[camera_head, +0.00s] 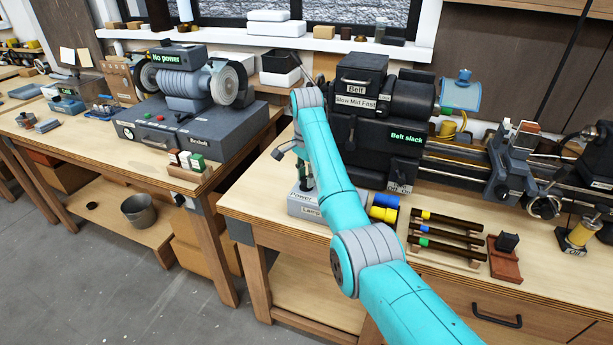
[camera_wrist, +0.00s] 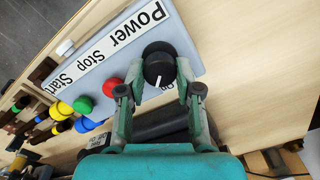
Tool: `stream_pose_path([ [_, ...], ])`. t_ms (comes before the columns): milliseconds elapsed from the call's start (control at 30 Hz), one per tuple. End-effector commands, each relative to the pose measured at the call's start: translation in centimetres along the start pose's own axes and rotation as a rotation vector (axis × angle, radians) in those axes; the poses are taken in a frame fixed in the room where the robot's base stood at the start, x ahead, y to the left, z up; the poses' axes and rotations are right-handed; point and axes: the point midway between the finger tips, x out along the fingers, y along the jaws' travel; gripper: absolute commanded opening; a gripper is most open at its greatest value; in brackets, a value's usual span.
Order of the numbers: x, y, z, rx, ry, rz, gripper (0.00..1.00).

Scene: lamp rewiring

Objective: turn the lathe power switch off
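The lathe power switch is a round black knob (camera_wrist: 158,66) on a grey control box (camera_wrist: 128,58), under a "Power" label in the wrist view. Its white pointer mark points toward the bottom of the picture, near a small, partly hidden "On" marking. My gripper (camera_wrist: 153,80) is open, with one finger on each side of the knob and a visible gap to it. In the head view the box (camera_head: 311,210) stands at the front left of the lathe (camera_head: 375,125), and my gripper (camera_head: 303,172) is above it, mostly hidden behind my arm.
A red stop button (camera_wrist: 112,87) and a green start button (camera_wrist: 83,105) are close to my left finger. Blue and yellow spools (camera_head: 384,207) and a rack of dark rods (camera_head: 446,238) lie right of the box. The lathe display (camera_head: 406,138) reads "Belt slack".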

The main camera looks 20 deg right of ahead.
Motion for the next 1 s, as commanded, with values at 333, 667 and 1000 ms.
stream_pose_path([
  [333,0.02,0.0,0.0,-0.054,0.0,0.0,0.0],
  [667,0.02,-0.02,0.01,-0.289,0.0,0.0,0.0],
  [1000,0.03,-0.05,0.03,-0.613,0.0,0.0,0.0],
])
